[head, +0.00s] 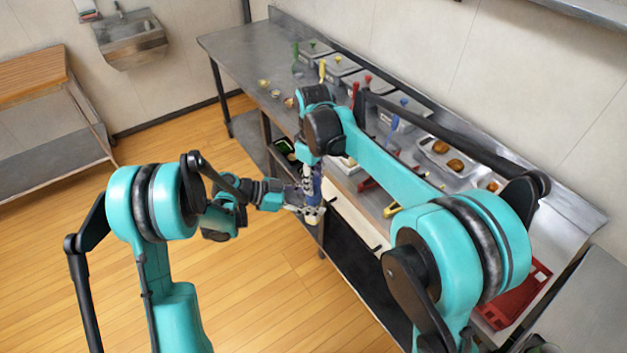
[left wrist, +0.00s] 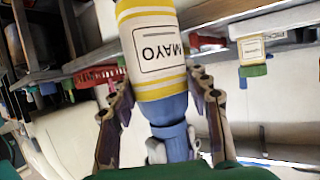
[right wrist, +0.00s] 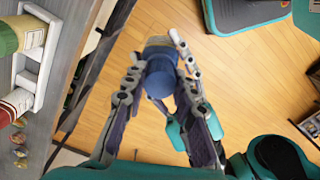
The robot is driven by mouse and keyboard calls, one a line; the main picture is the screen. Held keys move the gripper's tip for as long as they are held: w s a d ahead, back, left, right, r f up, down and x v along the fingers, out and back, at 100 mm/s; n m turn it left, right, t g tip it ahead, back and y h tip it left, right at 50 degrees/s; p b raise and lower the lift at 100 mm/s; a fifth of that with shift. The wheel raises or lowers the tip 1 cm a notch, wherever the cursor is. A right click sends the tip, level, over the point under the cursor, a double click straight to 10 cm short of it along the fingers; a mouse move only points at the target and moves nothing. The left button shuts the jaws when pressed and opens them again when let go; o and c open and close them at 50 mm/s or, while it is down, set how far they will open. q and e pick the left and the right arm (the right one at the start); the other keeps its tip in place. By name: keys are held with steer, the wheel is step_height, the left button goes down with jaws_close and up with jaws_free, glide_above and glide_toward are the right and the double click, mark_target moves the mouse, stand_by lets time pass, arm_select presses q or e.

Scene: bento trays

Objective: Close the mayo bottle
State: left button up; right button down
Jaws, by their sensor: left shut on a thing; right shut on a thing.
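The mayo bottle (left wrist: 157,50) has a white and yellow body with a MAYO label and a blue upper part. My left gripper (left wrist: 160,98) is shut on it, one finger on each side near the blue shoulder. In the head view the bottle (head: 313,216) is small and held off the front edge of the counter. My right gripper (right wrist: 160,75) is shut on the blue cap (right wrist: 160,72) at the bottle's top. The cap (left wrist: 176,140) continues from the bottle in the left wrist view. The join between cap and bottle is too small to judge.
The metal counter (head: 240,50) carries several lidded containers, a tray with brown food (head: 440,150) and small cups. A white rack (right wrist: 33,60) with bottles stands left in the right wrist view. A red tray (head: 515,300) is at the right. The floor in front is clear.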

steer(key=m, duration=0.5)
steer(key=c, duration=1.2)
jaws_free()
steer(key=shift+r, duration=2.3)
steer(key=shift+c, duration=0.4)
step_height(320, 180, up, 4)
steer(key=shift+f+n, duration=0.25)
steer(key=shift+n, duration=0.05)
